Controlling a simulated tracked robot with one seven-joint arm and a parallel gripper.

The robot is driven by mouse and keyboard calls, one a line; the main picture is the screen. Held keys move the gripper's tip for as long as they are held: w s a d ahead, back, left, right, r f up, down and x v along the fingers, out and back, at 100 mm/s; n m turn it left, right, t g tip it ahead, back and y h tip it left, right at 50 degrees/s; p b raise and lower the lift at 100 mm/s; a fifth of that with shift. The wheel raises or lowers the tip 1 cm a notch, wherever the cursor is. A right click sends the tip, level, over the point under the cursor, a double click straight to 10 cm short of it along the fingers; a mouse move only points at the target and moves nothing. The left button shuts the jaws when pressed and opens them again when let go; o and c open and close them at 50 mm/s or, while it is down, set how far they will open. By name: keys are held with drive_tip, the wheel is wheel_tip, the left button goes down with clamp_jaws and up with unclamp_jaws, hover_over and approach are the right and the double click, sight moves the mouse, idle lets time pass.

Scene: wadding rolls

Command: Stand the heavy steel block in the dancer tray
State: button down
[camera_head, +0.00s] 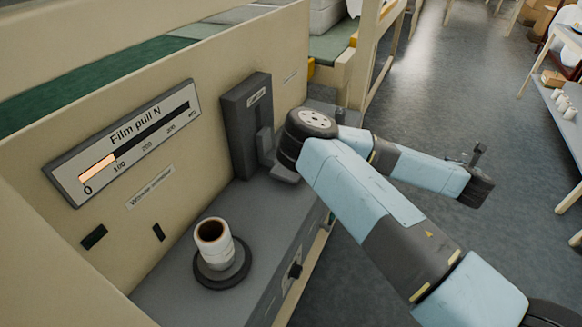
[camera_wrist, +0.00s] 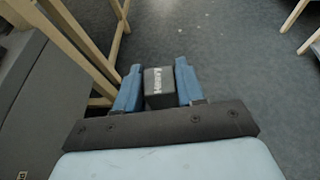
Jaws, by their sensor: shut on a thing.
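My gripper (camera_wrist: 158,88) is shut on a dark block (camera_wrist: 158,100) with pale lettering, which sits between its two blue fingers in the wrist view. The floor shows below and beyond the block. In the head view my arm reaches right, with its end (camera_head: 478,165) out over the floor, away from the machine; the block cannot be made out clearly there. A dark upright (camera_head: 245,120) with a small label stands on the grey machine ledge. A small dark tray-like ledge (camera_head: 285,174) shows at its foot, partly hidden by my arm; I cannot read the label.
A white roll with a brown core (camera_head: 213,240) stands on a round dark base on the grey ledge (camera_head: 165,290). A film pull gauge (camera_head: 125,140) is on the cream panel. Wooden legs (camera_wrist: 85,40) stand left of my gripper. A table with white rolls (camera_head: 563,100) is at right.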

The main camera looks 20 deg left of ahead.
drive_tip(key=s+a+f+n+g+y, duration=0.1)
drive_tip(key=s+a+n+y, duration=0.25)
drive_tip(key=a, duration=0.55)
drive_tip(key=s+a+f+n+g+y, duration=0.1)
drive_tip(key=s+a+n+y, duration=0.3)
drive_tip(key=a, duration=0.5)
drive_tip(key=s+a+r+n+g+y, duration=0.3)
drive_tip(key=s+a+r+n+g, duration=0.2)
drive_tip(key=s+a+r, duration=0.4)
drive_tip(key=s+a+r+n+g+y, duration=0.3)
drive_tip(key=s+a+r+n+g, duration=0.25)
drive_tip(key=a+r, duration=0.5)
drive_tip(key=shift+m, duration=0.5)
drive_tip(key=shift+w+a+f, duration=0.4)
drive_tip(key=shift+a+f, duration=1.15)
drive_tip(key=shift+a, duration=0.4)
drive_tip(key=shift+w+a+f, duration=0.35)
drive_tip(key=shift+a+f, duration=1.15)
drive_tip(key=shift+a, duration=0.4)
drive_tip(key=shift+w+a+f, duration=0.4)
drive_tip(key=shift+a+f, duration=1.15)
drive_tip(key=shift+a, duration=0.4)
wheel_tip(320, 180, down, 3)
drive_tip(key=shift+r, duration=0.2)
drive_tip(key=c, duration=0.7)
unclamp_jaws()
